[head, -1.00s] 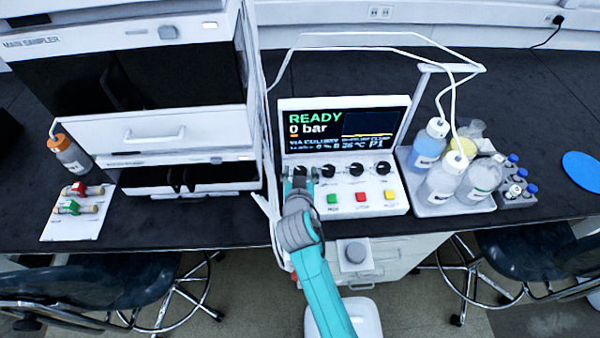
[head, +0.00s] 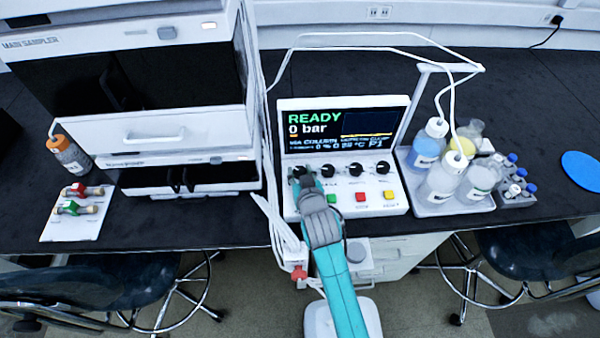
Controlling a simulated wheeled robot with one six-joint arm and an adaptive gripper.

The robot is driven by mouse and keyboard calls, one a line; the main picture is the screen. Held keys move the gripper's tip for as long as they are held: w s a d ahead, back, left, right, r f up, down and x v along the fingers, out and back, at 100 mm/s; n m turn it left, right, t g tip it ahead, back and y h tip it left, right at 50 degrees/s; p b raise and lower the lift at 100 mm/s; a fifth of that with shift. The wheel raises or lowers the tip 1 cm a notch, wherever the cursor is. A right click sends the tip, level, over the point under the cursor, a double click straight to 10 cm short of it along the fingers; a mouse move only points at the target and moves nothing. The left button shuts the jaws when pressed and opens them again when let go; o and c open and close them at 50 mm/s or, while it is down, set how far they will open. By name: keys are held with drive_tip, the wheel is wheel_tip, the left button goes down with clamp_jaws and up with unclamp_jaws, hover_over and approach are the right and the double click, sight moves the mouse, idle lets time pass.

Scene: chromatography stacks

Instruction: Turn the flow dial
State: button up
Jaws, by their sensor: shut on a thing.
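The control panel (head: 345,203) is a white console with a row of several black dials below a dark screen (head: 343,127) that reads READY and 0 bar. My gripper (head: 299,180) is at the leftmost dial (head: 299,170), with its fingers closed in on it from the front. The gripper and wrist hide the lower part of that dial and its label, so I cannot read whether it is the flow dial. The second dial (head: 328,171), third dial (head: 355,170) and rightmost dial (head: 383,169) stand free to the right.
Green (head: 331,199), red (head: 361,197) and yellow (head: 389,195) buttons sit below the dials, close to my wrist. A tall white sampler stack (head: 190,174) stands left of the console. A bottle tray (head: 455,208) stands right. White tubing arches behind the console.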

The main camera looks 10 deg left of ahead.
drive_tip(key=shift+d+f+n+y, duration=0.1)
drive_tip(key=shift+n+y, duration=0.5)
drive_tip(key=shift+g, duration=0.3)
drive_tip(key=o, duration=1.1)
drive_tip(key=shift+o, duration=0.2)
drive_tip(key=v, duration=1.2)
drive_tip(key=shift+d, duration=0.15)
drive_tip(key=shift+w, duration=0.1)
